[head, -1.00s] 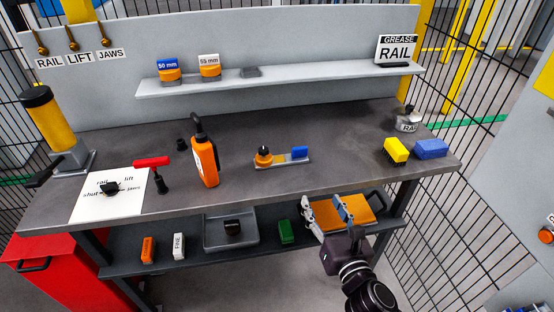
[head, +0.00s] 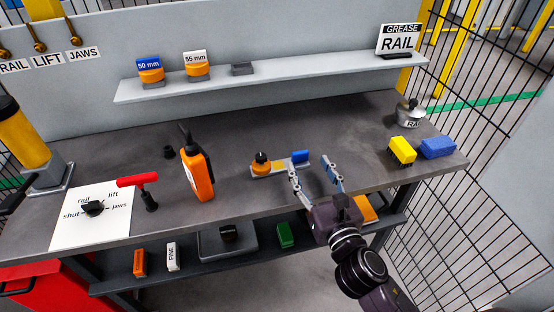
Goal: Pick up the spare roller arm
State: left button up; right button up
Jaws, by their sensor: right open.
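What looks like the spare roller arm (head: 278,167) lies on the bench top near its middle. It is a flat grey and yellow bar with an orange, black-topped knob at its left end and a blue block at its right end. My right gripper (head: 313,172) is open and empty, its two fingers spread and pointing at the back of the bench. Its left fingertip shows close to the blue block end; whether they touch I cannot tell. My left gripper is not in view.
Yellow (head: 402,150) and blue (head: 437,148) blocks lie at the right. A shelf (head: 300,74) runs behind; a lower shelf (head: 190,262) holds small items. Bench behind the bar is clear.

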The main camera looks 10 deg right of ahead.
aim_at(301, 154)
jog(key=shift+w+a+r+p, duration=0.1)
jog(key=shift+w+r+p, duration=0.1)
jog(key=shift+w, duration=0.4)
jog(key=shift+w+a+r+p, duration=0.1)
jog(key=shift+w+p, duration=0.1)
jog(key=shift+w, duration=0.4)
jog(key=w, duration=0.3)
jog(key=shift+w+a+f, duration=0.15)
jog(key=shift+a, duration=0.1)
jog(key=shift+w, duration=0.1)
jog(key=c, duration=0.9)
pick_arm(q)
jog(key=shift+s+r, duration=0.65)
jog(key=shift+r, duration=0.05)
pick_arm(e)
grip_shut()
